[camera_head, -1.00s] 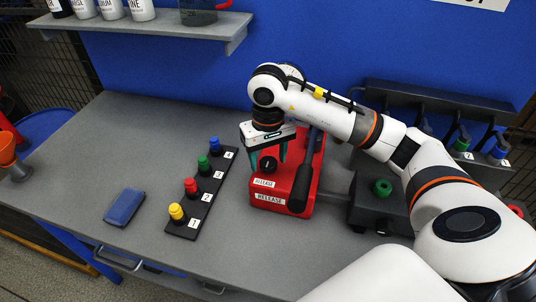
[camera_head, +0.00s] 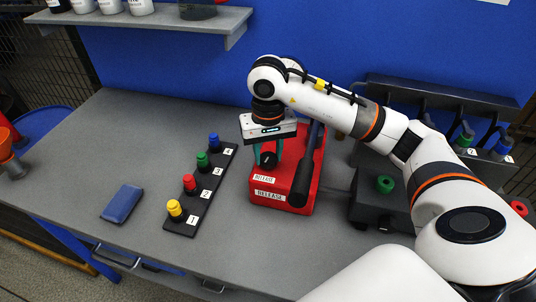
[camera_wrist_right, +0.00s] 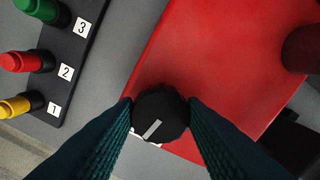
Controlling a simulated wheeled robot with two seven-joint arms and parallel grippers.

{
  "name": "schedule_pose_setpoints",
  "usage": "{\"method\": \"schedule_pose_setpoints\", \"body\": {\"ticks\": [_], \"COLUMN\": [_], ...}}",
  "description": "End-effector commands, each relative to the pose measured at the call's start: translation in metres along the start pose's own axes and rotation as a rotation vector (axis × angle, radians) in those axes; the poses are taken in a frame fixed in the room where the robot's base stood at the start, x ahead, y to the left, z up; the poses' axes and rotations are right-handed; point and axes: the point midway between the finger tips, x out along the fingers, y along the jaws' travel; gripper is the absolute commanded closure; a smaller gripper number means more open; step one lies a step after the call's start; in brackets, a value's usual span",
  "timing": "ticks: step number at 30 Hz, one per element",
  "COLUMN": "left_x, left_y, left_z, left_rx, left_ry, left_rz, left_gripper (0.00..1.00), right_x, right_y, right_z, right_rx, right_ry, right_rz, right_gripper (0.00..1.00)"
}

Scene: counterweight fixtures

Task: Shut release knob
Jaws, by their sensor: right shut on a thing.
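The black release knob (camera_wrist_right: 160,114) stands on the red release box (camera_head: 281,182), near its front left part. In the right wrist view it sits between my two dark teal fingers, which touch it on both sides. A white line on the knob points down and to the left in that view. My right gripper (camera_head: 268,155) comes down from above and is shut on the knob. The "RELEASE" labels (camera_head: 270,196) are on the box's front. A black-handled lever (camera_head: 302,178) lies along the box's right side. My left gripper is not in view.
A black strip with numbered yellow, red, green and blue pegs (camera_head: 202,160) lies left of the box. A blue flat case (camera_head: 122,203) lies farther left. A dark fixture with a green knob (camera_head: 385,185) stands right. The grey counter is clear in front.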

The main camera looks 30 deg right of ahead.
Motion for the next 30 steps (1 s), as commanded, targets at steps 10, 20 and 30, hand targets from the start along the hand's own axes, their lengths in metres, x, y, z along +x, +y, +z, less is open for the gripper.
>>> {"method": "schedule_pose_setpoints", "body": {"ticks": [10,20,30], "left_x": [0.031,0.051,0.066], "left_y": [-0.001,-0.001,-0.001], "left_z": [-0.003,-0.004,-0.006], "left_rx": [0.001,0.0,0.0], "left_ry": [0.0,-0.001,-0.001], "left_rz": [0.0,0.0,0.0], "left_gripper": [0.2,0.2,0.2], "right_x": [0.003,0.002,0.001], "right_y": [-0.001,-0.002,-0.002], "right_z": [0.001,0.0,0.0], "right_rx": [0.315,0.629,0.952], "right_ry": [-0.004,-0.004,-0.004], "right_rz": [0.002,0.001,0.003], "right_gripper": [0.86,0.86,0.86]}}
